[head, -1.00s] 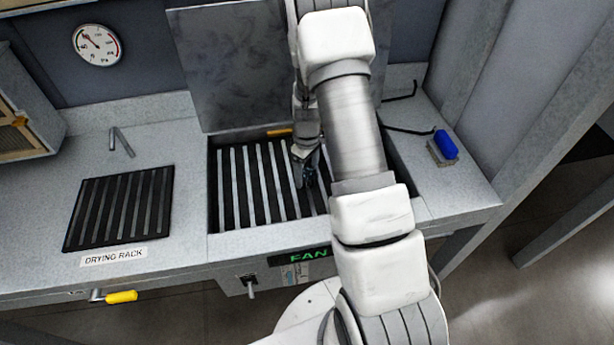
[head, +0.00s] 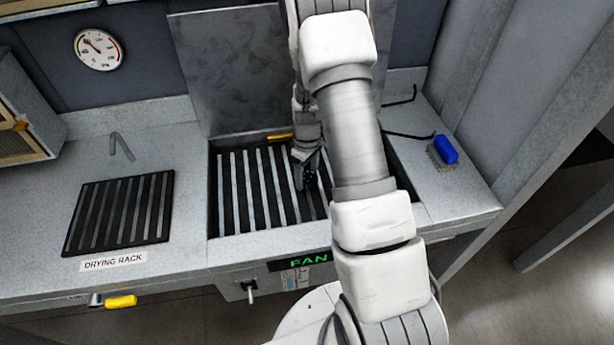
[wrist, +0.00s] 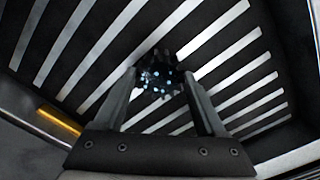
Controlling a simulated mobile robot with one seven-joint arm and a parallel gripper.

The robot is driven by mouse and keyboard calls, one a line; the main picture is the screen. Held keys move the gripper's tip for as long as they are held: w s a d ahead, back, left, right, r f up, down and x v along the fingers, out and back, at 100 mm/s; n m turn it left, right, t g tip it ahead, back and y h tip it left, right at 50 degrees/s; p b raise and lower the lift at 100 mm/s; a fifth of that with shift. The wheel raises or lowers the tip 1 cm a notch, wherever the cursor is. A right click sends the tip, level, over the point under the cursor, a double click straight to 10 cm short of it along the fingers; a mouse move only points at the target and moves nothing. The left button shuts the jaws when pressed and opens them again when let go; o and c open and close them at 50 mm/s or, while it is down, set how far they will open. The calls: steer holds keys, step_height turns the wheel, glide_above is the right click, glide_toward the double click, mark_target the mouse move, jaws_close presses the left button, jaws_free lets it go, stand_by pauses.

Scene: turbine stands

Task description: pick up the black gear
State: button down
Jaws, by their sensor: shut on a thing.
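The black gear (wrist: 160,78) shows in the wrist view as a dark toothed piece with small bright spots. It sits between the two fingers of my gripper (wrist: 160,88), which is shut on it. In the head view my gripper (head: 306,172) is over the slatted grate, partly hidden by my arm. The gear there is a small dark shape at the fingertips, hard to make out. I cannot tell whether it still touches the slats.
The slatted grate (head: 245,190) lies in a recess with a raised metal lid (head: 232,70) behind it. A drying rack (head: 120,208) lies to the left. A blue-handled brush (head: 446,150) lies to the right. The counter beside the drying rack is clear.

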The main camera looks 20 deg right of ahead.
mark_target(308, 178)
steer(key=r, duration=0.4)
steer(key=shift+s, duration=0.25)
steer(key=s+d+r, duration=0.1)
steer(key=s+r, duration=0.5)
steer(key=s, duration=0.5)
steer(key=shift+d+r, duration=0.15)
steer(key=shift+s, duration=0.1)
steer(key=c, duration=0.6)
jaws_free()
steer(key=shift+c, duration=0.2)
jaws_close()
